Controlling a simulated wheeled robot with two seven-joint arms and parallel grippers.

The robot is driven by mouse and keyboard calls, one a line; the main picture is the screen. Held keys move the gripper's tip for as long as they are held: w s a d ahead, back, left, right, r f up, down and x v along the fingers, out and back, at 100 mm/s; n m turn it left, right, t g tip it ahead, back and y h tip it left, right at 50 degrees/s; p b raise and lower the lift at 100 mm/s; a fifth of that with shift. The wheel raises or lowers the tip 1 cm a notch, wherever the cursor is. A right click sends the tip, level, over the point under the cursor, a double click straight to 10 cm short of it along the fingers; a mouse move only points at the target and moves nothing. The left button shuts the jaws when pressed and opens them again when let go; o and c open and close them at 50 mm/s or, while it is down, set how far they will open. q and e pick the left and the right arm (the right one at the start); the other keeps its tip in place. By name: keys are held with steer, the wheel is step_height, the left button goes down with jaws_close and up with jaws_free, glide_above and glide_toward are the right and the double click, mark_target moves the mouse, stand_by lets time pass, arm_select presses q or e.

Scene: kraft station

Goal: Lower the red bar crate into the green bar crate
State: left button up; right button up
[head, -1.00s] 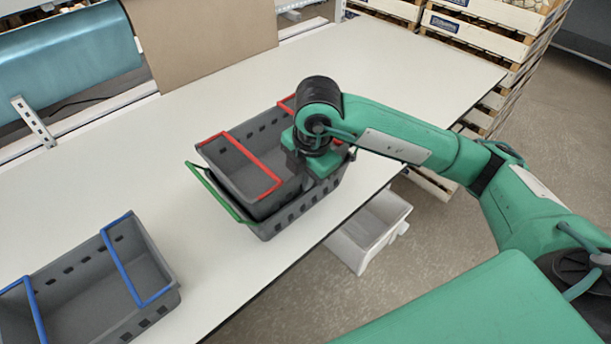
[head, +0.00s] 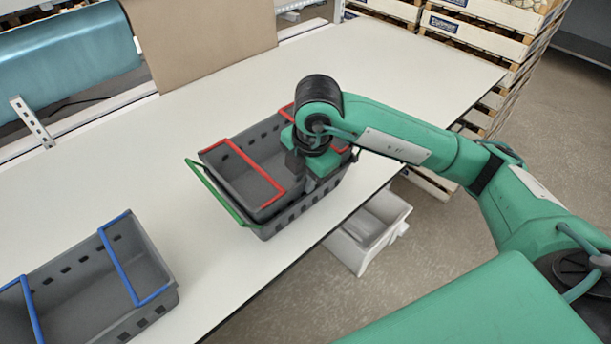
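The red bar crate (head: 246,183) is a grey basket with red bars. It sits partly inside the green bar crate (head: 268,229), a grey basket with a green bar (head: 214,191) showing at its left end. The red crate's rim stands a little above the green crate's rim. My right gripper (head: 312,178) points down at the right part of the red crate, by its near wall. Its fingertips are hidden by the wrist and the crates, so its grip does not show. My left gripper is out of view.
A grey crate with blue bars (head: 122,262) stands at the lower left of the white table (head: 376,62). A white bin (head: 368,236) is below the table's near edge. Wooden crates (head: 476,38) are stacked at the back right. The table's far right is clear.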

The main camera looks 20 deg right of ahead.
steer(key=shift+s+f, duration=0.3)
steer(key=shift+f, duration=0.1)
steer(key=shift+r, duration=0.3)
step_height(320, 180, up, 14)
steer(key=s+b, duration=0.1)
steer(key=shift+s+d, duration=0.3)
steer(key=shift+d, duration=0.1)
steer(key=shift+f, duration=0.1)
steer(key=shift+f, duration=0.1)
